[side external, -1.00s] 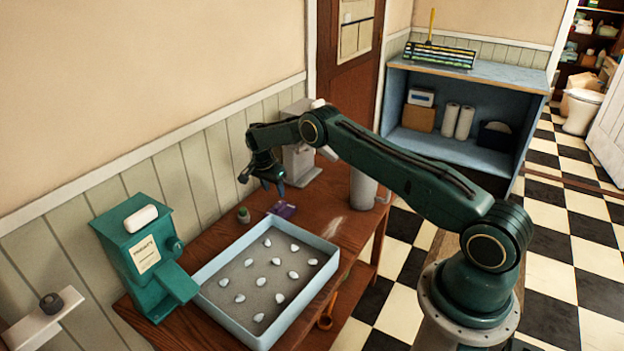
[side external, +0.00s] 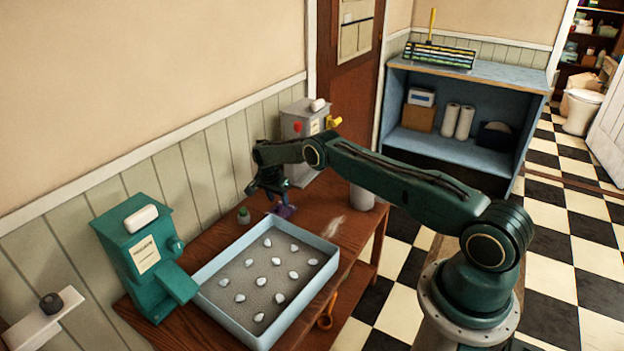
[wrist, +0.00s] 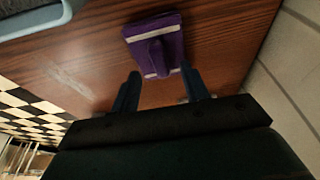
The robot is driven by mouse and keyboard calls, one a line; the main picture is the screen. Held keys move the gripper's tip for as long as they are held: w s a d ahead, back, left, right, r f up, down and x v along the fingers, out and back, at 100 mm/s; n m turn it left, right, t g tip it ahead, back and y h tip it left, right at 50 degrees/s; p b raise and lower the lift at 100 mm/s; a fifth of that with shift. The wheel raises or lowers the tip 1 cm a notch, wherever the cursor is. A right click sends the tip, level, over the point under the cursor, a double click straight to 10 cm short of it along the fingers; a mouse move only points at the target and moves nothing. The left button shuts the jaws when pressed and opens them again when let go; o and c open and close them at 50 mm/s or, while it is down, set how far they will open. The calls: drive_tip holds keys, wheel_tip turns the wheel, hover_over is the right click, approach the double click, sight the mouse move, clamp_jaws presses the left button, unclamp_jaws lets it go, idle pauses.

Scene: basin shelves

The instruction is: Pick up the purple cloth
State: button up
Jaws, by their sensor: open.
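The purple cloth (wrist: 155,45) lies on the brown wooden table, folded, with pale stripes and a raised fold in its middle. In the side external view only part of the cloth (side external: 286,211) shows, just below my gripper (side external: 268,192). In the wrist view my gripper (wrist: 161,84) is open, its two dark fingers pointing toward the cloth. The cloth is ahead of the fingertips, roughly centred between them, and nothing is held. I cannot tell whether a fingertip touches the cloth.
A light blue tray (side external: 327,262) with several small white pieces stands in front of the cloth. A small green-topped jar (side external: 243,215) is left of it. A teal dispenser (side external: 146,260) and a grey dispenser (side external: 298,127) stand along the wall. A grey mug (side external: 362,195) is at right.

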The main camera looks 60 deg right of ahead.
sight(281, 209)
drive_tip(key=shift+x, duration=1.4)
clamp_jaws()
